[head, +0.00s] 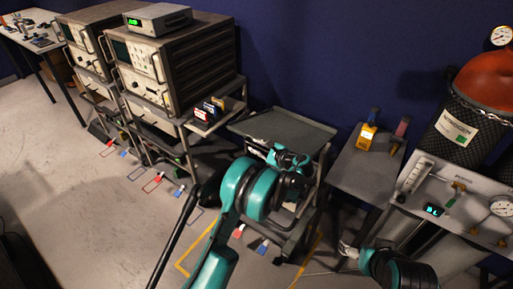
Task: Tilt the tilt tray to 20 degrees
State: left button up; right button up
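The tilt tray (285,125) is a flat, dark grey tray with a raised rim on a wheeled metal stand. It looks close to level; its exact angle cannot be read. My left gripper (290,160) is at the tray's front edge, beside a white label or plate under the rim. My teal arm hides much of the stand, and I cannot tell whether the fingers touch anything or are closed. My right gripper (347,250) is low at the bottom right, well away from the tray; its fingers are too small and dark to tell.
A small side table (365,165) with a yellow handheld device (367,136) stands to the right. A rack of instruments (165,75) stands to the left. A gas panel (455,200) and an orange-topped tank (490,80) are at far right.

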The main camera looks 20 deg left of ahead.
pick_arm(q)
jog(key=shift+d, duration=0.1)
jog(key=v, duration=1.2)
jog(key=s+a+r+n+g+h, duration=0.1)
jog(key=s+a+r+n+h, duration=0.3)
jog(key=s, duration=0.3)
jog(key=s+a+r+n+g+h, duration=0.1)
jog(key=s+a+r+n+h, duration=0.15)
jog(key=s+a+r, duration=0.4)
jog(key=s+d+f+n+h, duration=0.1)
jog(key=s+f+n+h, duration=0.1)
jog(key=s+n, duration=0.3)
jog(key=s+d+f+n+t+h, duration=0.1)
jog(key=s+n, duration=0.4)
jog(key=s, duration=0.9)
jog(key=shift+d+f+h, duration=0.65)
jog(key=shift+d+h, duration=0.05)
jog(key=shift+h, duration=0.55)
